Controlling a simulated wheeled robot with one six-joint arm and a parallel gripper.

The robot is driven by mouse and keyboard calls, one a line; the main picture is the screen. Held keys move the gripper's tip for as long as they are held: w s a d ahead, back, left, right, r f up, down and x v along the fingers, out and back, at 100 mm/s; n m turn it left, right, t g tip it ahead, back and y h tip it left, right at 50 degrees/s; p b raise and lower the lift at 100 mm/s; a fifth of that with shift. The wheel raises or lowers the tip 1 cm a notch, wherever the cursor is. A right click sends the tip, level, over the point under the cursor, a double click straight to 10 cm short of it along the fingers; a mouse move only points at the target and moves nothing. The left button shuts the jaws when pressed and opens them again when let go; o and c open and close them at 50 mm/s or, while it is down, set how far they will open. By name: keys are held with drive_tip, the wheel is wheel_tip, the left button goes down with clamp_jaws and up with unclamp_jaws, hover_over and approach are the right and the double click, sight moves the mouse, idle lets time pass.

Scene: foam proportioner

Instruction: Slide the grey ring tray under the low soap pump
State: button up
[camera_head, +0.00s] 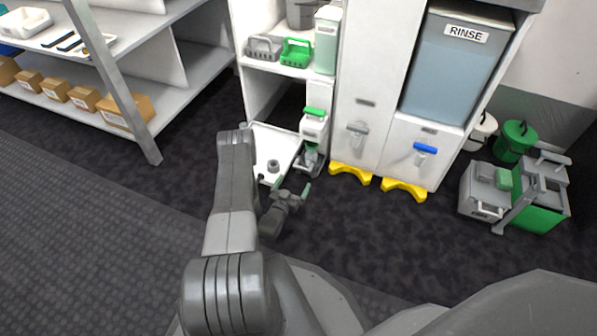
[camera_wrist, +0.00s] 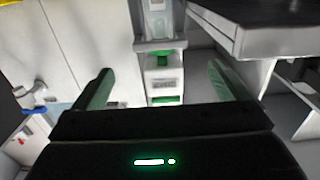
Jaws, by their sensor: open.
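The low soap pump (camera_head: 314,128) is a white unit with a green top on the front of the white cabinet. In the wrist view the pump (camera_wrist: 164,80) appears upside down between my fingers, its green parts visible. A dark grey base (camera_head: 309,161) lies below it. To its left is a pale flat panel (camera_head: 268,139) bearing a small grey ring-like piece (camera_head: 273,166); I cannot tell for certain which of these is the ring tray. My gripper (camera_head: 291,188) is open and apparently empty, in front of the pump and panel. My arm hides part of the panel.
Yellow foot guards (camera_head: 350,174) stand right of the pump, below a blue-handled tap (camera_head: 425,149). Green and grey caddies (camera_head: 296,52) sit on the shelf above. A grey and green cart (camera_head: 535,195) stands far right. Dark floor is clear before the cabinet.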

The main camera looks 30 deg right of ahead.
sight(301, 169)
drive_tip(key=v, duration=0.3)
drive_tip(key=shift+s+a+p, duration=0.2)
drive_tip(key=shift+s+p, duration=0.1)
drive_tip(key=b+x, duration=0.4)
drive_tip(key=x, duration=0.9)
drive_tip(key=shift+w+d+b, duration=0.15)
drive_tip(key=shift+w+b, duration=0.15)
drive_tip(key=shift+s, duration=0.15)
